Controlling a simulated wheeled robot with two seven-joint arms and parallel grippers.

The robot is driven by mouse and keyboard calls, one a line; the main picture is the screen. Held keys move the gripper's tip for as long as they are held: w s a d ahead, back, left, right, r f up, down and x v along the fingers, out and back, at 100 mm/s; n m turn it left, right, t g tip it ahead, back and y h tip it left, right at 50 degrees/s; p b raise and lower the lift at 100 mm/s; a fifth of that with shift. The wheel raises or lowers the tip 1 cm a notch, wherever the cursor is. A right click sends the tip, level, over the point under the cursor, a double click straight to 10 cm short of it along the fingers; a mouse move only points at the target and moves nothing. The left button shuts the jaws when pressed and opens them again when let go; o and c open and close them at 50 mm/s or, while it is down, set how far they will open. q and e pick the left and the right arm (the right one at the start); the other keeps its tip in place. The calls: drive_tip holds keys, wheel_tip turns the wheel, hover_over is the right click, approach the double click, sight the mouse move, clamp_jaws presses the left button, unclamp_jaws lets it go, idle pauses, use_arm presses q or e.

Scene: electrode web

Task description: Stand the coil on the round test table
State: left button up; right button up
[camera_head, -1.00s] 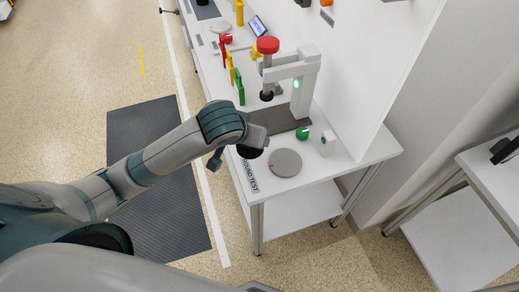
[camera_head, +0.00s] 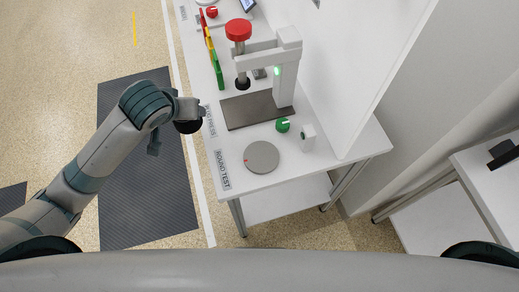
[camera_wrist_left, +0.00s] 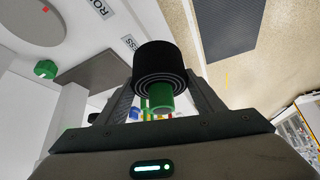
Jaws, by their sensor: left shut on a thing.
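The coil (camera_wrist_left: 157,72) is a black roll with spiral layers and a green core. My left gripper (camera_wrist_left: 160,100) is shut on it, one finger on each side, in the left wrist view. In the head view the coil (camera_head: 187,127) is a dark shape at the end of my left arm, over the floor mat, left of the bench edge. The round test table (camera_head: 262,157) is a grey disc with a small red mark, on the bench behind the ROUND TEST label (camera_head: 223,169). It is empty. My right gripper is not in view.
A press (camera_head: 285,75) with a red knob and dark plate (camera_head: 252,108) stands farther back on the white bench. A green knob (camera_head: 283,125) and small white block (camera_head: 307,137) stand near the disc. A white wall panel (camera_head: 370,60) rises on the right.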

use_arm(q)
drive_tip(key=shift+s+d+r+m+h, duration=0.15)
drive_tip(key=shift+d+m+h, duration=0.15)
drive_tip(key=shift+d+m, duration=0.2)
drive_tip(key=s+d+r+m+g+h, duration=0.2)
drive_tip(key=s+d+m+g+h, duration=0.1)
drive_tip(key=s+d+m, duration=0.2)
drive_tip(key=s+d+r+m+g+h, duration=0.2)
drive_tip(key=s+d+m, duration=0.4)
drive_tip(key=s+m, duration=0.4)
drive_tip(key=m+g+h, duration=0.1)
drive_tip(key=m+g, duration=0.1)
drive_tip(key=m, duration=0.1)
drive_tip(key=shift+d+r+p, duration=0.15)
drive_tip(key=shift+r+p, duration=0.2)
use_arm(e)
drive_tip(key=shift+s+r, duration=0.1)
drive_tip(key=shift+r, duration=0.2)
